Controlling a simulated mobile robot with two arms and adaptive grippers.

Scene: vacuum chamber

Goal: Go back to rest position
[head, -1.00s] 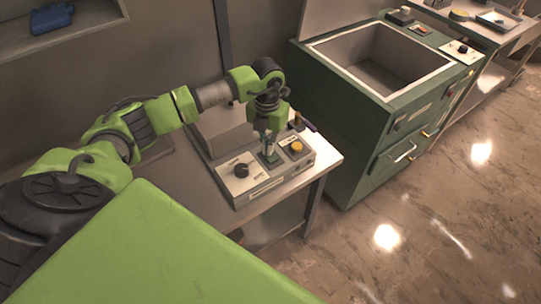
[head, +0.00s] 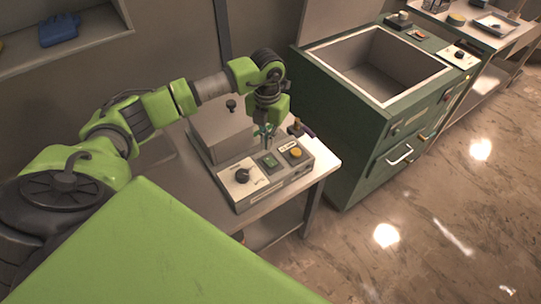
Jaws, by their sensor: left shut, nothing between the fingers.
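My left arm reaches in from the left over a table. My left gripper (head: 265,134) is shut and empty, pointing down just above the grey control box (head: 243,201). The box has a black knob (head: 241,176) on a white panel, a small green-lit panel (head: 270,160) in the middle and a yellow button (head: 295,153). A small gap seems to lie between the fingertips and the box. My right gripper is not in view.
A grey lidded chamber (head: 222,135) with a black knob stands behind the control box. A purple-and-brown handled item (head: 300,130) lies beside it. A green cabinet (head: 345,150) with an open basin stands to the right. A blue glove (head: 60,31) lies on the shelf. Floor at right is clear.

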